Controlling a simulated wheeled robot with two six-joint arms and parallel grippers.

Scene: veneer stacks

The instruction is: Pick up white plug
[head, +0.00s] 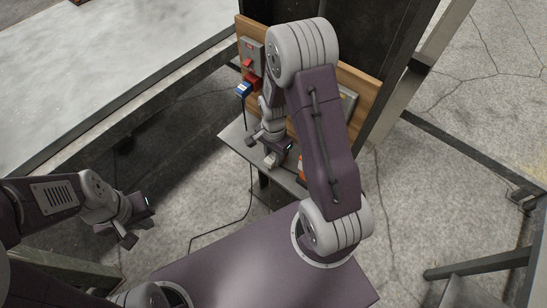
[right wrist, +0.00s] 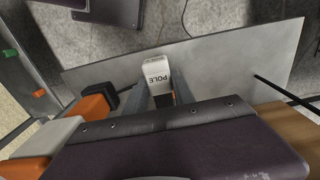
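My right gripper (right wrist: 161,92) has one finger on each side of the plug. The fingers look apart, and I see no clear grip on it. In the head view my right gripper (head: 261,150) is over the shelf, and the plug is not clear there. My left gripper (head: 116,235) is open and empty, at the lower left, away from the shelf.
The grey shelf (head: 234,136) stands below a wooden board (head: 362,88) with a grey box, red connectors and a blue plug (head: 243,90). In the right wrist view an orange block (right wrist: 92,108) and a black part (right wrist: 122,96) are close left of my fingers. A black cable (head: 222,229) hangs down.

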